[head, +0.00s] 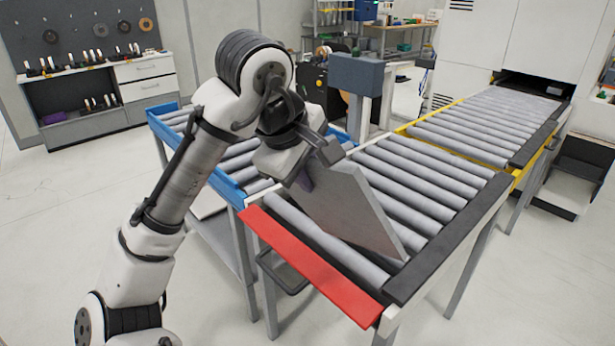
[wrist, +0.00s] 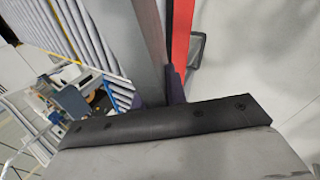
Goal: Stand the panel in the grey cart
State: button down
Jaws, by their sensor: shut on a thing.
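A grey panel (head: 352,212) stands on edge, tilted, over the front rollers of the conveyor. Its lower corner is close to the rollers at the black end rail; I cannot tell whether it touches them. My gripper (head: 312,172) is shut on the panel's upper left part. In the wrist view the panel (wrist: 146,45) runs up as a narrow grey strip between the purple fingertips (wrist: 157,88). The arm hides part of the panel's left end in the head view. I cannot make out a grey cart for sure in either view.
The roller conveyor (head: 425,190) has a red front rail (head: 308,266) and a black end rail (head: 450,240). A blue-edged roller section (head: 228,184) joins at left. A machine (head: 365,75) stands behind. The floor at left (head: 60,230) is clear.

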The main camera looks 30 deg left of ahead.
jog(key=shift+r+g, duration=0.45)
jog(key=shift+g, duration=0.6)
jog(key=shift+r+g, duration=0.4)
jog(key=shift+g, duration=0.65)
